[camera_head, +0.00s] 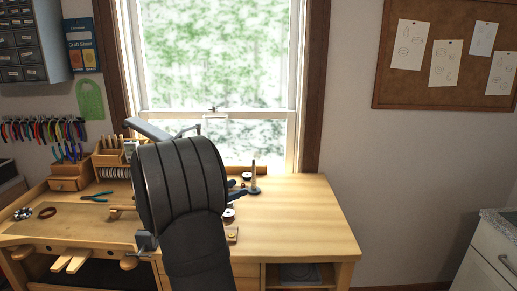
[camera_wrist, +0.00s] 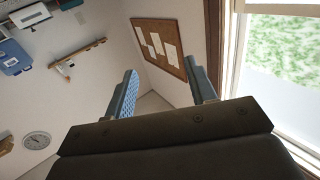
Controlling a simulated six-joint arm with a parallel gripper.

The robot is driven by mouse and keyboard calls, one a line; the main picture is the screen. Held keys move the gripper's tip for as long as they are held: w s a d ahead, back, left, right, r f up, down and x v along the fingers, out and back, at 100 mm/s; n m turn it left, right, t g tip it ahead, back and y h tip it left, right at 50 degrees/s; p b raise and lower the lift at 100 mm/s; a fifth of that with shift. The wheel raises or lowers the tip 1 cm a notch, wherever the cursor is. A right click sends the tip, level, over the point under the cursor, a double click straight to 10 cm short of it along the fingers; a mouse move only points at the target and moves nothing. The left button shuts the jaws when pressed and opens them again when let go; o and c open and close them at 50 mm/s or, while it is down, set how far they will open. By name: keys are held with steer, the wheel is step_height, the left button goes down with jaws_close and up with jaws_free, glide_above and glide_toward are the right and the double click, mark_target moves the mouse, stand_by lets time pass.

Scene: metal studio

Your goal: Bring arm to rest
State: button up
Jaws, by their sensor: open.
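My gripper (camera_wrist: 163,84) is open, with its two blue-grey fingers well apart and nothing between them. It is raised, and in the wrist view it faces the walls and the corkboard (camera_wrist: 163,50) instead of the bench top. In the head view my dark arm stands in front of the middle of the wooden workbench (camera_head: 300,215) and hides part of it. The gripper is largely hidden behind the arm there, and I cannot make out its fingertips clearly.
A spindle on a dark base (camera_head: 254,178) stands behind the arm, to its right. Blue-handled pliers (camera_head: 96,197) and a small wooden drawer box (camera_head: 70,178) are on the left. The bench's right side is clear. A window (camera_head: 215,60) is behind, and a white cabinet (camera_head: 490,262) stands at right.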

steer(key=a+f, duration=0.1)
steer(key=a, duration=0.1)
steer(key=w+a+f, duration=0.1)
steer(key=a, duration=0.1)
steer(key=w+a+f, duration=0.1)
steer(key=a+f, duration=0.1)
steer(key=shift+a, duration=0.25)
steer(key=f, duration=0.2)
steer(key=a+f, duration=0.1)
steer(key=f, duration=0.1)
steer(key=shift+w+a, duration=0.1)
steer(key=shift+f, duration=0.45)
